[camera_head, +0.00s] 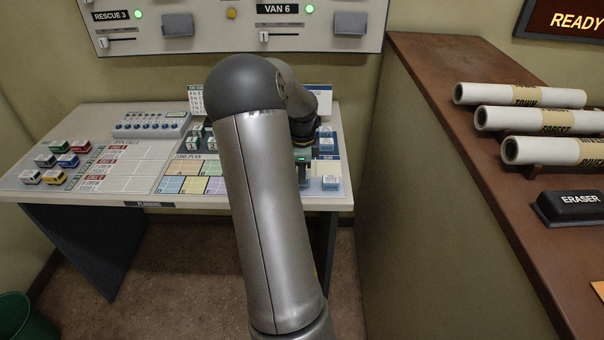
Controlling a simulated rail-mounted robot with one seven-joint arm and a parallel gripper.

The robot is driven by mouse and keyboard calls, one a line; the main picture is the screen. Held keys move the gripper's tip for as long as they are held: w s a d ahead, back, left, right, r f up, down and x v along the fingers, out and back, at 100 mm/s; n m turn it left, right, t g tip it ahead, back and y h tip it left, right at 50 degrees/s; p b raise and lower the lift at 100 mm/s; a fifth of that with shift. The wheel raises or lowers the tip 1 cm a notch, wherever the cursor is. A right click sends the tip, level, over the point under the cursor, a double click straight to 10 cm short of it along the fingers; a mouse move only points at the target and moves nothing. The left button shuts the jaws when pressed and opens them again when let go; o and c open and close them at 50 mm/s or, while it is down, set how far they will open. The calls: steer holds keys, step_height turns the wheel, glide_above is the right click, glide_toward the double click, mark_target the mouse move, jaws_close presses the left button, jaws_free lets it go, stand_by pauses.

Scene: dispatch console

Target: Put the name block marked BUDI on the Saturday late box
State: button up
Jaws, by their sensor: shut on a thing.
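My gripper (303,172) is at the right part of the planning desk (120,197), low over the desk top and mostly behind my own arm. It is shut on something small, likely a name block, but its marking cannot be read. Green and white blocks (195,141) stand left of my arm. The BUDI marking and the Saturday late box cannot be made out; my arm hides much of that part of the desk.
Small model vehicles (55,160) stand at the desk's left, beside an open calls chart (130,170) and a zone plan (192,178). A button panel (152,125) is at the back. A brown counter (470,190) with rolled maps (540,120) and an eraser (568,208) rises at the right.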

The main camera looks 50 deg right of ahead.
steer(key=shift+f, duration=0.7)
steer(key=shift+f, duration=0.15)
steer(key=o, duration=1)
steer(key=shift+c, duration=0.2)
